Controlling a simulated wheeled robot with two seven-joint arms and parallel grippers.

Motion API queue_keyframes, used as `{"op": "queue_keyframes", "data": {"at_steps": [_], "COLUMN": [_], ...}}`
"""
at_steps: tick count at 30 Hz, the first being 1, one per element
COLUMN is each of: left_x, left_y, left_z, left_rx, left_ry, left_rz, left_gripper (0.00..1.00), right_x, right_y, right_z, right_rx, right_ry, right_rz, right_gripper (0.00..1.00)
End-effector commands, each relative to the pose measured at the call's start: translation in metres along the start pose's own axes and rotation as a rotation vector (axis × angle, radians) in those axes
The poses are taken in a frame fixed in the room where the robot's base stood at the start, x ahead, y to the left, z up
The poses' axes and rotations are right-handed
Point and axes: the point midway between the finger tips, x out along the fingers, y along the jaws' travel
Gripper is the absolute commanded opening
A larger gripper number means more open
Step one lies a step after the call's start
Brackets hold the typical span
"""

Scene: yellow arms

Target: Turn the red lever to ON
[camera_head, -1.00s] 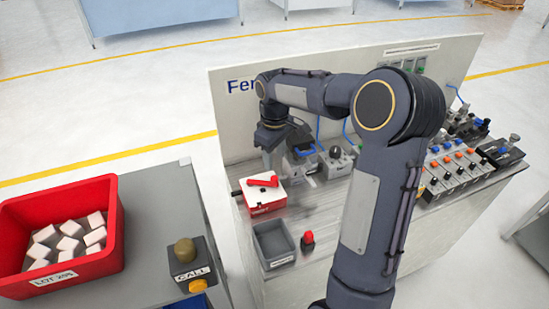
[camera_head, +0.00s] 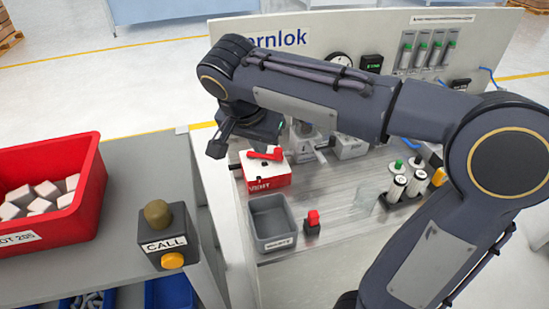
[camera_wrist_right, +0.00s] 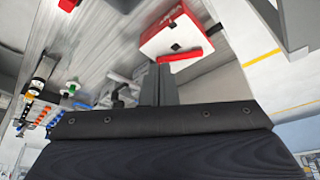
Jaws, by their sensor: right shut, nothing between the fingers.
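The red lever (camera_head: 265,154) lies across the top of a white and red box (camera_head: 268,178) whose front reads VENT. The lever runs roughly left to right in the head view. ON and OFF marks cannot be read. My right gripper (camera_head: 245,130) is over the box's back edge in the head view, its fingertips unclear there. In the right wrist view my right gripper (camera_wrist_right: 164,68) is shut and empty, its tips close to one end of the lever (camera_wrist_right: 185,57). Contact cannot be told. My left gripper is not in view.
A grey bin (camera_head: 272,225) and a red button (camera_head: 312,220) stand in front of the box. Fittings and cylinders (camera_head: 397,187) stand to the right. A CALL button box (camera_head: 165,235) and a red crate (camera_head: 85,200) are on the left table.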

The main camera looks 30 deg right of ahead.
Motion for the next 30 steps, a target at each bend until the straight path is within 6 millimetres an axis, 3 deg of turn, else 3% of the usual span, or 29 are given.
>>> {"op": "queue_keyframes", "data": {"at_steps": [5, 16, 22, 30], "left_x": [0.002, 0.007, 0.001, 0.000], "left_y": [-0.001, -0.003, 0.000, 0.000], "left_z": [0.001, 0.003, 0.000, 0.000], "left_rx": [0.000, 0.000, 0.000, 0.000], "left_ry": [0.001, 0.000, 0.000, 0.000], "left_rz": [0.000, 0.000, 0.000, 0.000], "left_gripper": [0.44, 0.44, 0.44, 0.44], "right_x": [0.021, 0.099, 0.108, 0.113], "right_y": [0.001, 0.001, 0.000, 0.000], "right_z": [0.000, 0.001, -0.027, -0.038], "right_rx": [0.007, 0.006, 0.009, 0.005], "right_ry": [-0.001, -0.003, -0.002, -0.001], "right_rz": [0.003, 0.004, 0.002, 0.000], "right_gripper": [0.00, 0.00, 0.00, 0.00]}}
